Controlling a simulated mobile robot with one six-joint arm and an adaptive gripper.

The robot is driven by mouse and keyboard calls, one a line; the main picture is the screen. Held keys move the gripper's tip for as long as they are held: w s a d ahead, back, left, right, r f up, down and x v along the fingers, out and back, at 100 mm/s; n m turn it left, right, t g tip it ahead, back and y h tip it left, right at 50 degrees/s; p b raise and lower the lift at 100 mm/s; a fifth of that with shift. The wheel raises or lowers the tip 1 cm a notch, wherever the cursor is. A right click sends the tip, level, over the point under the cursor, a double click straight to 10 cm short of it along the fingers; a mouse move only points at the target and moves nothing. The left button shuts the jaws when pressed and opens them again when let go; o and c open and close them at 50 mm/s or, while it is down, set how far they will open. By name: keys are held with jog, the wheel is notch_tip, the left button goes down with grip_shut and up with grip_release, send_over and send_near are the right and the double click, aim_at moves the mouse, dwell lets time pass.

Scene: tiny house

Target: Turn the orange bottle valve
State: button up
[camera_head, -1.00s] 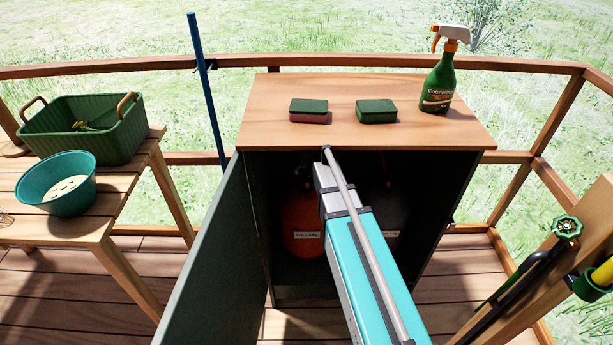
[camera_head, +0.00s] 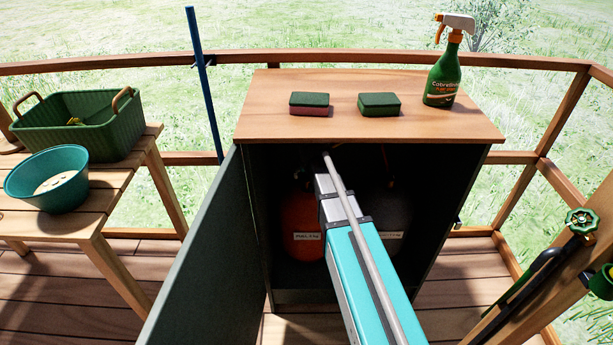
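The orange bottle (camera_head: 300,226) stands inside the open cabinet, on the left, with a white label on its front. Its top and valve are in shadow and partly behind my arm, so I cannot make out the valve. A dark grey bottle (camera_head: 392,212) with a white label stands to its right. My teal and grey arm reaches from the lower right into the cabinet opening, in front of and between the bottles. My gripper is hidden in the dark interior beyond the arm's end, so its fingers and any contact with the valve do not show.
The cabinet's dark green door (camera_head: 196,262) stands open on the left. The wooden cabinet top (camera_head: 345,125) sits just above my arm and carries two sponges and a green spray bottle (camera_head: 444,78). A slatted table (camera_head: 98,200) with a crate and bowl stands at left.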

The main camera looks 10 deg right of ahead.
jog(key=c, duration=1.1)
jog(key=shift+a, duration=0.1)
jog(key=shift+c, duration=0.2)
